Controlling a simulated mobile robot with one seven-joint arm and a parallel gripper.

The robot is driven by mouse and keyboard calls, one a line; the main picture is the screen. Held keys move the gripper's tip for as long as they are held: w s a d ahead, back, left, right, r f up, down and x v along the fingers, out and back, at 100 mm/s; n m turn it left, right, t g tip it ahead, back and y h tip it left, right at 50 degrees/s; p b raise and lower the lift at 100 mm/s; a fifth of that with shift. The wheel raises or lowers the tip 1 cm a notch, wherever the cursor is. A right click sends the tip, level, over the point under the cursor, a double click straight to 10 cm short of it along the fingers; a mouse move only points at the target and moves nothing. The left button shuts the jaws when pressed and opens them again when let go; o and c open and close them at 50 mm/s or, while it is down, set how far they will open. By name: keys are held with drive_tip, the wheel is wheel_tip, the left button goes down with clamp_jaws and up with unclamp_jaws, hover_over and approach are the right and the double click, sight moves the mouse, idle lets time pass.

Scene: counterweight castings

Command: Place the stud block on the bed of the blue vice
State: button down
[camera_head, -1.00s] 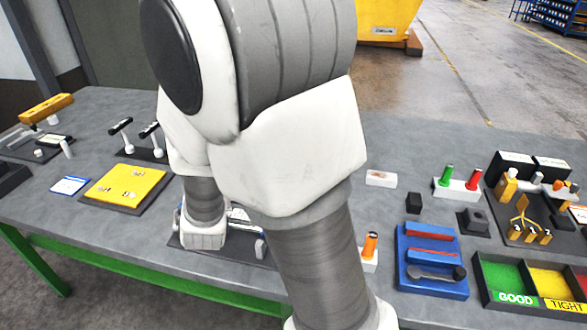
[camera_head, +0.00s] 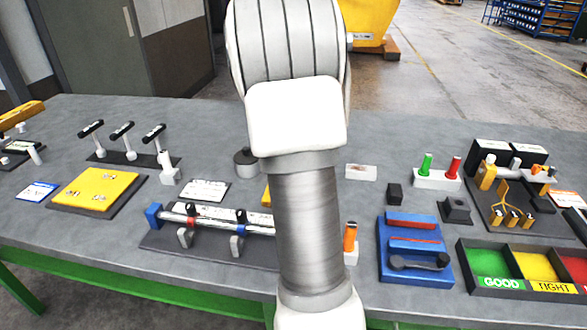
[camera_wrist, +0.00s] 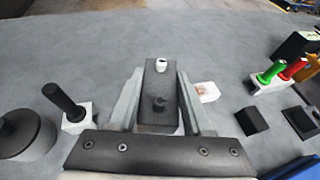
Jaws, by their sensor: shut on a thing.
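My gripper (camera_wrist: 160,108) is shut on a dark grey block with a round stud on top, which I take as the stud block (camera_wrist: 157,88). A small white piece shows at the block's far end; I cannot tell if it is fixed to it. The held block's height above the bench is unclear. The blue vice (camera_head: 384,250) lies on the bench right of my arm in the head view, with red strips across it and a dark handle at its front. A blue corner at lower right of the wrist view may be the vice. My arm hides the gripper in the head view.
A black cube (camera_head: 394,194) stands just behind the vice and a dark stepped block (camera_head: 455,210) to its right. A sorting tray (camera_head: 490,285) is at front right. Green and red handled gauges (camera_head: 437,176) stand behind. A black-handled piece (camera_wrist: 72,110) stands left of my gripper.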

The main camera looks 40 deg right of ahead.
drive_tip(key=s+d+m+g, duration=0.1)
drive_tip(key=s+d, duration=0.3)
drive_tip(key=d, duration=0.1)
drive_tip(key=shift+h, duration=0.3)
drive_tip(key=w+f, duration=0.2)
drive_tip(key=w, duration=0.2)
drive_tip(key=w+f, duration=0.2)
drive_tip(key=w, duration=0.1)
drive_tip(key=w+f, duration=0.3)
drive_tip(key=w, duration=0.1)
drive_tip(key=shift+w+a+p, duration=0.25)
drive_tip(key=shift+w+p, duration=0.1)
drive_tip(key=shift+f, duration=1.95)
drive_tip(key=shift+f+b, duration=0.2)
drive_tip(key=shift+b, duration=0.3)
drive_tip(key=shift+c, duration=1.6)
unclamp_jaws()
drive_tip(key=shift+g, duration=0.3)
